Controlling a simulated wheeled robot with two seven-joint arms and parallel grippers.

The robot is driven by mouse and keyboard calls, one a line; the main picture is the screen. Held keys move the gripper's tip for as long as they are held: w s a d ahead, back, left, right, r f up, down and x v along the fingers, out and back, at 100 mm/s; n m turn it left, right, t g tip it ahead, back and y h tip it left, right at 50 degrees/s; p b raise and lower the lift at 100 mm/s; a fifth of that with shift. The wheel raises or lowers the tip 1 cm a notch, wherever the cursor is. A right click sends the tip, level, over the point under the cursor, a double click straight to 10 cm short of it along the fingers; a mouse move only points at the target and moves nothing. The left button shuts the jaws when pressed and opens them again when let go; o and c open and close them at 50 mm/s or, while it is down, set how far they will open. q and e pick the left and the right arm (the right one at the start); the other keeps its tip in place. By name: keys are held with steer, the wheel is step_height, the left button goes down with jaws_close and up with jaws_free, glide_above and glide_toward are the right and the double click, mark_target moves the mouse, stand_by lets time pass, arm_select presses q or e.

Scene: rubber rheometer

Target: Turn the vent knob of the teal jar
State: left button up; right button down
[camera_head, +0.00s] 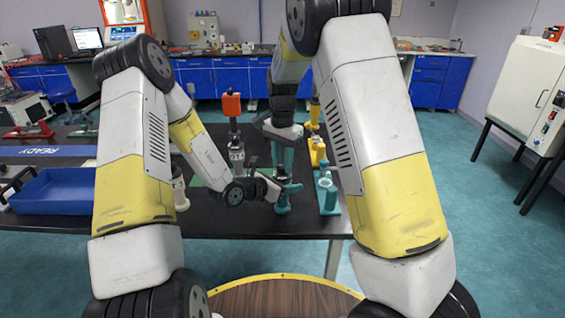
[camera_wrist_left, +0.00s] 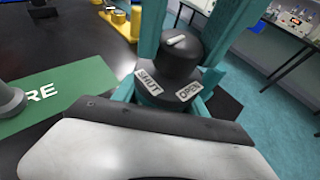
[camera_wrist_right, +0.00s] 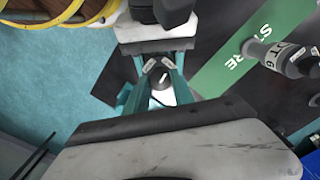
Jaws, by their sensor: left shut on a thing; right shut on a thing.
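The teal jar (camera_head: 283,207) stands near the front edge of the black table. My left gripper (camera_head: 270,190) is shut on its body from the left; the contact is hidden. The dark vent knob (camera_wrist_left: 170,72) has a white mark on top and tags reading SHUT and OPEN at its front. It also shows in the right wrist view (camera_wrist_right: 162,80). My right gripper (camera_head: 284,160) points down over the jar. Two teal uprights (camera_wrist_left: 232,30) reach down from it on either side of the knob, and it is shut on the knob.
A second teal stand (camera_head: 327,195) is close on the right, a yellow one (camera_head: 318,150) behind it. A red-topped device (camera_head: 231,105) stands behind my left forearm. A green mat (camera_wrist_left: 62,105) lies beside the jar. A blue tray (camera_head: 55,192) is at far left.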

mark_target(283, 165)
steer(key=shift+m, duration=0.9)
steer(key=c, duration=1.1)
jaws_free()
steer(key=shift+o, duration=0.2)
steer(key=shift+r, duration=0.1)
step_height(283, 165, up, 12)
arm_select(q)
steer(key=o, duration=1.6)
